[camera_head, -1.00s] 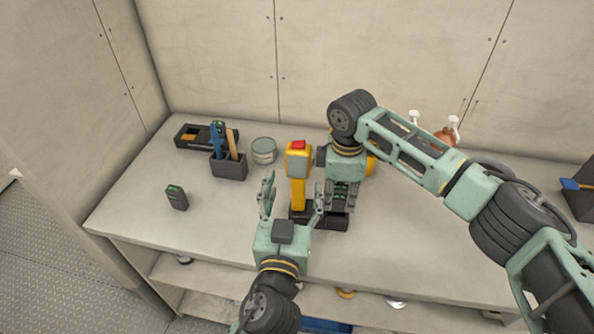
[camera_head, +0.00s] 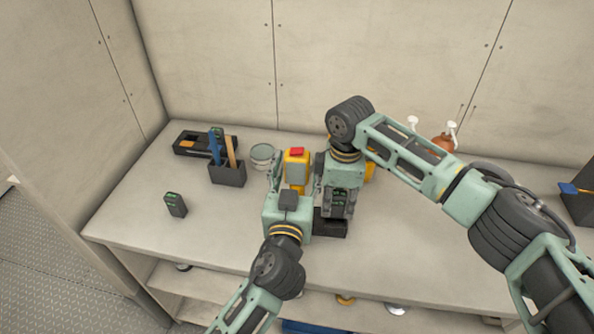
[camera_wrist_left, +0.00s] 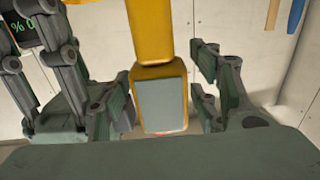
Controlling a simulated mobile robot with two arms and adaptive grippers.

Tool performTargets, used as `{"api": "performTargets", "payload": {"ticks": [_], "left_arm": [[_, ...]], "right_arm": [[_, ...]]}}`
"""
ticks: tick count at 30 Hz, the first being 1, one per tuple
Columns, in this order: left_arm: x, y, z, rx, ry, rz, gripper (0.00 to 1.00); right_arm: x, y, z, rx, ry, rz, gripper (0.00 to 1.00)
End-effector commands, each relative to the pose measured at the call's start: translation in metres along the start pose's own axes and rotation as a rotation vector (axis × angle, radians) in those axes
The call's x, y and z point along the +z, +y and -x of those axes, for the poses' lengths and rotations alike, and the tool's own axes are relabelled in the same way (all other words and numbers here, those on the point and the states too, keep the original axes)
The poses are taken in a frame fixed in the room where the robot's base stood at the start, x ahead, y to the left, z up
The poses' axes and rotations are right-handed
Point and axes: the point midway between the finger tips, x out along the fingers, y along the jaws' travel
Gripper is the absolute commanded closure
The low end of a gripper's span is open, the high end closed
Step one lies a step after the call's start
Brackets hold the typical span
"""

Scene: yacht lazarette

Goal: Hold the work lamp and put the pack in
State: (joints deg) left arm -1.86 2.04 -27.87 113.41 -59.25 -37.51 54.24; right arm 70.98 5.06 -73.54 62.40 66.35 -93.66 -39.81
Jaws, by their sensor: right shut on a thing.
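The work lamp (camera_head: 297,170) is yellow with a red top and stands upright on the bench; its yellow stem and grey face show in the left wrist view (camera_wrist_left: 162,105). My left gripper (camera_head: 297,178) is open, with fingers on both sides of the lamp; a gap shows on the right side in the wrist view. It hides the lamp's lower part. My right gripper (camera_head: 339,208) is shut on a dark pack with green marks (camera_head: 338,197), just right of the lamp, above a black base (camera_head: 330,228). Whether pack and base touch is unclear.
Another dark pack (camera_head: 175,204) stands on the left of the bench (camera_head: 140,215). Behind it are a tool holder (camera_head: 228,174), a black tray-like box (camera_head: 190,143) and a grey tin (camera_head: 262,155). The front left of the bench is clear.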

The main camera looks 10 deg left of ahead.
Motion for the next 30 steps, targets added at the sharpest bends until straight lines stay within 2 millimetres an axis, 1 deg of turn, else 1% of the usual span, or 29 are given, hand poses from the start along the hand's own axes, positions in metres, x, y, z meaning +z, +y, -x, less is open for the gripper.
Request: {"api": "performTargets", "payload": {"ticks": [1,2,15,18,30], "left_arm": [[-0.0001,0.0001,0.0001,0.000,0.000,0.000,0.52],[-0.0001,0.0001,0.0001,0.000,0.000,0.000,0.54],[-0.0001,0.0002,0.0003,0.000,0.000,0.000,0.93],[0.0000,0.0002,0.0003,0.000,0.000,0.000,1.00],[0.0000,0.0003,0.0003,0.000,0.000,0.000,1.00]], "right_arm": [[-0.0002,0.0001,0.0003,0.000,0.000,0.000,1.00],[-0.0001,0.0001,0.0003,0.000,0.000,0.000,1.00],[-0.0001,0.0001,0.0003,0.000,0.000,0.000,1.00],[-0.0001,0.0001,0.0003,0.000,0.000,0.000,1.00],[-0.0003,-0.0005,0.0000,-0.001,0.002,0.000,1.00]]}}
